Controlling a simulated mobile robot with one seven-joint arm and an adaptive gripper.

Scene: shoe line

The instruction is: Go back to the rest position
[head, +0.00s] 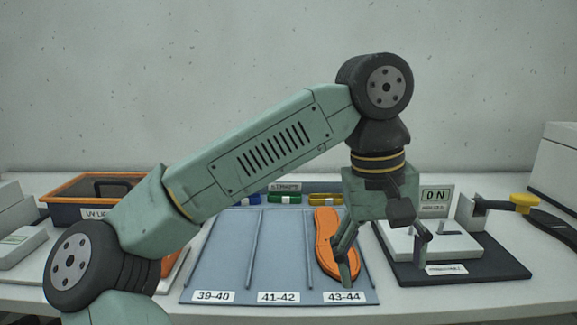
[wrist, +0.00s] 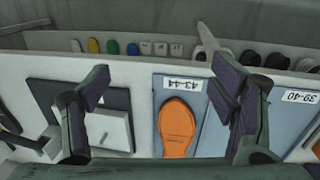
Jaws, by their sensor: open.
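My gripper (head: 384,262) hangs with its fingers down above the right part of the table. It is open, with nothing between its fingers; both fingers also show wide apart in the wrist view (wrist: 164,92). An orange shoe sole (head: 325,240) lies in the 43-44 lane of the blue-grey tray (head: 232,250). In the head view the left finger overlaps the sole's lower right part. In the wrist view the sole (wrist: 177,130) lies apart from the fingers.
A dark mat (head: 490,262) with a white fixture (head: 455,243) and an ON display (head: 436,196) is right of the tray. A yellow-knobbed clamp (head: 524,203) stands there. A dark orange-rimmed box (head: 78,210) is at left. Lanes 39-40 and 41-42 look empty where visible.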

